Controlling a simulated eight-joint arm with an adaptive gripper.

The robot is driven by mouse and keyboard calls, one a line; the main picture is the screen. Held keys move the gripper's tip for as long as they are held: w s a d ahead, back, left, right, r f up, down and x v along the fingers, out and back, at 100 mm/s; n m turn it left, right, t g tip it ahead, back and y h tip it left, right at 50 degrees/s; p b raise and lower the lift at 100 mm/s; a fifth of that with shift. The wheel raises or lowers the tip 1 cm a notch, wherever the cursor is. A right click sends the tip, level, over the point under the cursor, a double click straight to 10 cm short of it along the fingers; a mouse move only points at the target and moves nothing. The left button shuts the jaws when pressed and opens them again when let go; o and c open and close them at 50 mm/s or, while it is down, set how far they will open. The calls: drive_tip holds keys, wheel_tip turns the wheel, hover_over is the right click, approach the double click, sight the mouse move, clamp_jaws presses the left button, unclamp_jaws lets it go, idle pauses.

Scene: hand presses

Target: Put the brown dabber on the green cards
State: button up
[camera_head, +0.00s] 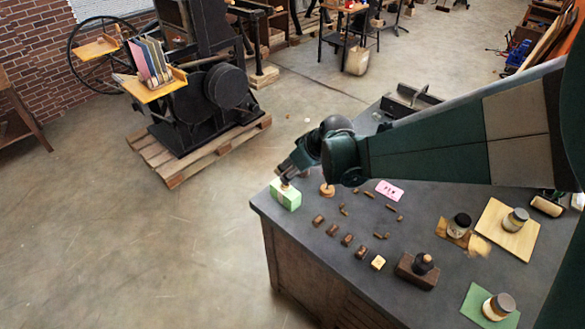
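The green cards (286,196) form a thick, pale-topped block near the left corner of the grey workbench. My gripper (285,178) points down over the block from the upper right. A small brown piece (285,185) shows at its fingertips, on or just above the top of the cards. It looks like the brown dabber, mostly hidden by the fingers. I cannot tell whether the fingers grip it or whether it touches the cards. A round orange-brown wooden piece (327,190) stands on the bench just right of the cards.
Several small dark blocks (347,240) lie across the bench. A pink card (390,190) lies behind them. A dark block with a knobbed tool (417,270), jars (459,225), a wooden board (507,230) and a green sheet (478,303) are at right. The bench edge is close left of the cards.

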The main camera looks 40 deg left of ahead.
drive_tip(key=v, duration=0.6)
drive_tip(key=shift+r, duration=0.15)
idle(0.7)
drive_tip(key=shift+d, duration=0.1)
drive_tip(key=w+d+r+m+t+h, duration=0.1)
drive_tip(key=w+d+r+m, duration=0.2)
drive_tip(key=d, duration=0.8)
drive_tip(key=w+d+r+m+t, duration=0.2)
drive_tip(key=d+r, duration=0.2)
drive_tip(key=d, duration=0.7)
drive_tip(key=w+d+r+m+t+h, duration=0.1)
drive_tip(key=w+d+r+m, duration=0.2)
drive_tip(key=d, duration=0.8)
drive_tip(key=s+d+m+t+h, duration=0.1)
drive_tip(key=s+d+m, duration=0.2)
drive_tip(key=d, duration=0.8)
drive_tip(key=s+d+m+t+h, duration=0.1)
drive_tip(key=s+d, duration=0.5)
drive_tip(key=d, duration=0.6)
drive_tip(key=s+d+m+h, duration=0.2)
drive_tip(key=s+d+m, duration=0.3)
drive_tip(key=d, duration=0.7)
drive_tip(key=shift+r+t+h, duration=0.2)
drive_tip(key=shift+t+h, duration=0.1)
drive_tip(key=shift+t, duration=0.1)
